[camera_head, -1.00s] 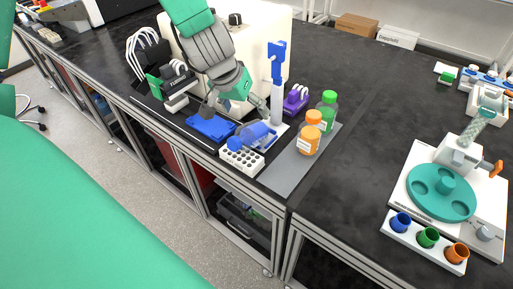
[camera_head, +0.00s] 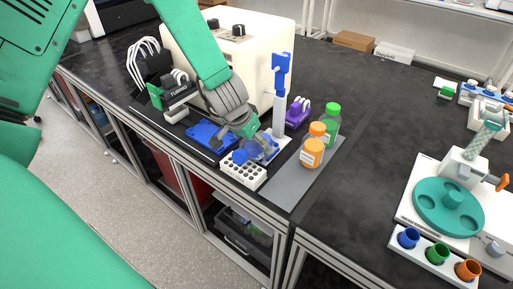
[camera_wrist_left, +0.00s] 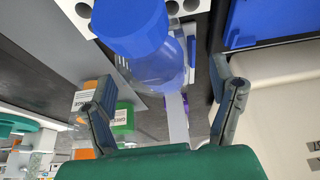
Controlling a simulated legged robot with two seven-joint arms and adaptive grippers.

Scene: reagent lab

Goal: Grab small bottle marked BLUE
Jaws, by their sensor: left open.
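The blue-capped clear bottle (camera_head: 241,156) sits by the white perforated rack (camera_head: 250,179), its body partly hidden by my left gripper (camera_head: 258,140). In the left wrist view its blue cap (camera_wrist_left: 128,22) and clear bluish body (camera_wrist_left: 160,65) lie between and beyond the spread fingers of my left gripper (camera_wrist_left: 158,95). The fingers stand apart on both sides, with no clear contact on the bottle. No BLUE lettering is readable. An orange-capped bottle (camera_head: 312,154) and a green-capped bottle (camera_head: 331,126) stand to the right. My right gripper is not in view.
A blue tray (camera_head: 205,134) lies left of the gripper. A blue-topped pipette stand (camera_head: 280,85) and a purple rack (camera_head: 298,112) stand close behind. A white machine (camera_head: 250,55) is behind the arm. The dark bench between the bottles and the teal rotor device (camera_head: 448,207) is clear.

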